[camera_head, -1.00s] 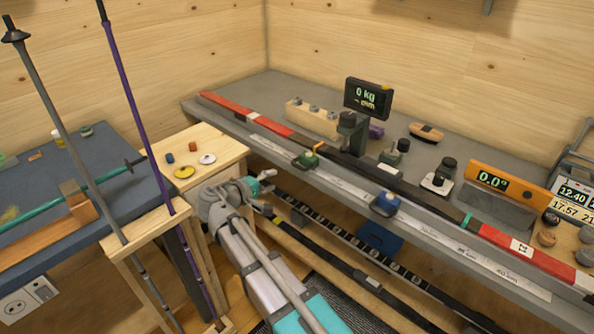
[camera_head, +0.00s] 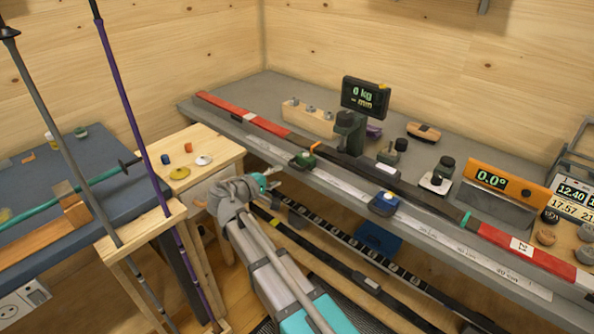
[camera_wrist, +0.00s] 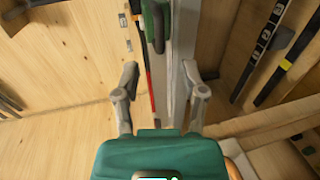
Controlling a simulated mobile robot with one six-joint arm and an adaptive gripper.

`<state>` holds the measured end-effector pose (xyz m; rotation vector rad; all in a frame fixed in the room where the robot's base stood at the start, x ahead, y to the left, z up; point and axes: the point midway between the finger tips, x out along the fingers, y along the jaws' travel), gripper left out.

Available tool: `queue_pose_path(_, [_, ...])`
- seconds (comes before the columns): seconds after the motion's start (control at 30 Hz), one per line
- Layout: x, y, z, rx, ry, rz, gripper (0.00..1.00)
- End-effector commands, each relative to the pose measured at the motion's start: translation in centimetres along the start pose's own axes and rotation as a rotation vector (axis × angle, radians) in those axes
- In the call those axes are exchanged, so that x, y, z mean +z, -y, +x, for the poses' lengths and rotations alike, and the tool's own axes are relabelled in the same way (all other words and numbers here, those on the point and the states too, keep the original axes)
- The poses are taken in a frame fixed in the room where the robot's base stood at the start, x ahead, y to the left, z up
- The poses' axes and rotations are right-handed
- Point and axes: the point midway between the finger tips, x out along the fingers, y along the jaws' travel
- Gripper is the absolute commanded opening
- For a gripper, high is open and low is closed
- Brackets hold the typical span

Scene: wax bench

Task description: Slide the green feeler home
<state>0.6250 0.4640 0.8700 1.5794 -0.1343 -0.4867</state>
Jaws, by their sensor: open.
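The green feeler, a small dark green block with an orange-tipped lever (camera_head: 303,159), sits on the pale ruler strip along the bench's front edge, beside the ski. A blue slider (camera_head: 384,204) sits farther right on the same strip. My gripper (camera_head: 272,185) is left of and below the green feeler, in front of the bench edge and apart from it. In the wrist view my gripper (camera_wrist: 158,72) has its two fingers spread with nothing between them. A dark green part at the top of that view (camera_wrist: 156,24) lies ahead; I cannot tell whether it is the feeler.
A long red and black ski (camera_head: 240,115) lies along the bench. A clamp post with a display (camera_head: 365,97) stands behind it. A low wooden stand (camera_head: 221,150) with small discs is left of my gripper. Poles (camera_head: 135,110) stand farther left. Dark bars lie below the bench (camera_head: 345,225).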

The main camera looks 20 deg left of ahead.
Motion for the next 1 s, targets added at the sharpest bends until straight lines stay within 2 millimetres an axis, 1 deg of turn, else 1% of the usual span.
queue_pose_path(0.03, [0.0, 0.2, 0.9, 0.0, 0.002, 0.0, 0.54])
queue_pose_path(0.2, [-0.1, 0.2, 3.5, 0.0, 0.001, 0.0, 0.54])
queue_pose_path(0.4, [-0.1, 0.1, 6.4, 0.0, 0.001, 0.001, 0.54])
queue_pose_path(0.5, [-0.1, 0.1, 7.5, 0.0, 0.0, 0.001, 0.54])
queue_pose_path(0.7, [-0.1, 0.1, 8.8, 0.0, -0.001, 0.0, 0.54])
queue_pose_path(1.0, [-0.1, 0.0, 9.1, 0.0, -0.002, -0.001, 0.54])
